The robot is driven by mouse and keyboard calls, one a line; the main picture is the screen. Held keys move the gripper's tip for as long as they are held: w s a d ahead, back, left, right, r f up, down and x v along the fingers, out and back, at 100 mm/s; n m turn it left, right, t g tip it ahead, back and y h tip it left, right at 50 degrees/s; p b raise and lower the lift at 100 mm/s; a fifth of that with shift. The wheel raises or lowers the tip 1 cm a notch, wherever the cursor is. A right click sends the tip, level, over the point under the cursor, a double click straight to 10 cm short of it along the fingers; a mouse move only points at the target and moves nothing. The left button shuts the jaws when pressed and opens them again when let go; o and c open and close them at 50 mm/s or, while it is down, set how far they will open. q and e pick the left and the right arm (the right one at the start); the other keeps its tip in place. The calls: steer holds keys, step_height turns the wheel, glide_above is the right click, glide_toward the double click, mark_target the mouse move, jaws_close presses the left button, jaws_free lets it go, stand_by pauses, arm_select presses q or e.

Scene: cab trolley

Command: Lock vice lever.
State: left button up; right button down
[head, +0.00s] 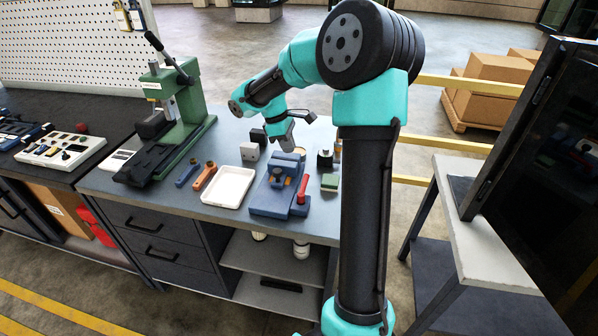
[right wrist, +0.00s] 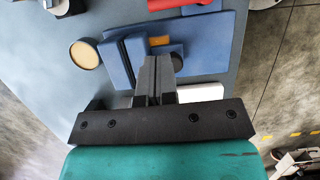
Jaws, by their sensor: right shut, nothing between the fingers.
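The blue vice (head: 268,196) stands on the grey workbench, with an orange part between its jaws. Its red lever (head: 302,189) stands up at the vice's right side in the head view. In the right wrist view the blue vice (right wrist: 212,42) lies beyond the fingers, and the red lever (right wrist: 178,4) with its dark end is at the top edge. My right gripper (head: 287,147) is above the far end of the vice, apart from the lever. Its fingers (right wrist: 155,72) are shut and empty. My left gripper is not in view.
A white tray (head: 250,172) sits left of the vice. A grey block (head: 249,151) and dark cylinders (head: 325,159) stand near it. A green press (head: 185,110) rises at the left of the bench. A black cabinet (head: 535,150) stands at the right.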

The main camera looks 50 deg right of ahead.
mark_target(304, 188)
steer(key=x, duration=1)
steer(key=shift+a, duration=0.1)
stand_by(0.5)
